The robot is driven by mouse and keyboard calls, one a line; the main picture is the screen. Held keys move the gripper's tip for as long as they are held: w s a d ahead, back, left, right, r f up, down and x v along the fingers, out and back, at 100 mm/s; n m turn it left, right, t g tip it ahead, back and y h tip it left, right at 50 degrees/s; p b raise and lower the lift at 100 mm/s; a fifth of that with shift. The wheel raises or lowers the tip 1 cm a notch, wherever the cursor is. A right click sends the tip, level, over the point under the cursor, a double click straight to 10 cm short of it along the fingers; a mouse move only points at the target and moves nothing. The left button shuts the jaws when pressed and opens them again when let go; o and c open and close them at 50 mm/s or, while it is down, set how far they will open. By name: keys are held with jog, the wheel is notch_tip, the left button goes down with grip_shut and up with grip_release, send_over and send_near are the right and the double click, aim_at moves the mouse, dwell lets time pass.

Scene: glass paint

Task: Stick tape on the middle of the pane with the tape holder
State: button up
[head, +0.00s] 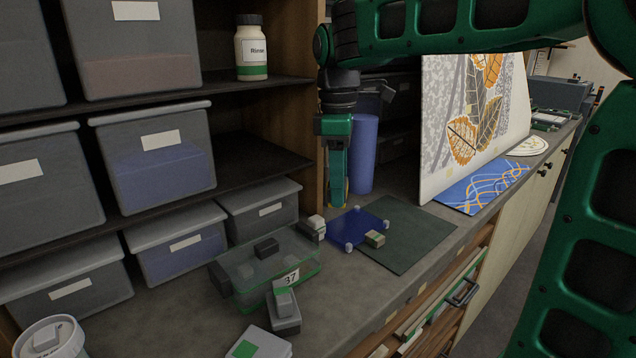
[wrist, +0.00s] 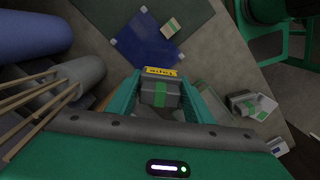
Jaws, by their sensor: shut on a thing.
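My gripper (head: 338,196) is shut on the tape holder, a grey block with a green stripe and a yellow edge that shows between the fingers in the wrist view (wrist: 160,92). In the head view, my fingers mostly hide the holder. The pane (head: 350,229) is a dark blue square with small pale corner pieces, lying flat on the counter partly over a dark green mat. It also shows in the wrist view (wrist: 142,45), ahead of the holder. My gripper is above and behind the pane's far left side in the head view; the exact gap cannot be told.
A small beige-and-green block (head: 375,239) sits at the pane's right corner. A blue cylinder (head: 363,155) stands behind my gripper. A clear box (head: 265,265) and small grey blocks lie front left. A leaf-patterned panel (head: 470,120) leans at right. The dark mat (head: 415,238) has bare room.

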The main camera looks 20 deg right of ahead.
jog(key=shift+w+a, duration=0.1)
jog(key=shift+a, duration=0.15)
jog(key=shift+f, duration=3.05)
jog(key=shift+d+f, duration=0.1)
jog(key=shift+f, duration=0.8)
jog(key=shift+d, duration=0.1)
jog(key=shift+w+d+r, duration=0.1)
jog(key=shift+w+d, duration=0.2)
jog(key=shift+d, duration=0.45)
jog(key=shift+w+d+r, duration=0.1)
jog(key=shift+w+d, duration=0.15)
jog(key=shift+d, duration=0.45)
jog(key=shift+w+d+f, duration=0.1)
jog(key=shift+w+d, duration=0.3)
jog(key=shift+d, duration=0.65)
jog(key=shift+w+d+r, duration=0.1)
jog(key=shift+w+d, duration=0.25)
jog(key=shift+d, duration=0.7)
jog(key=shift+w+d+f, duration=0.1)
jog(key=shift+w+d, duration=0.3)
jog(key=shift+d, duration=0.65)
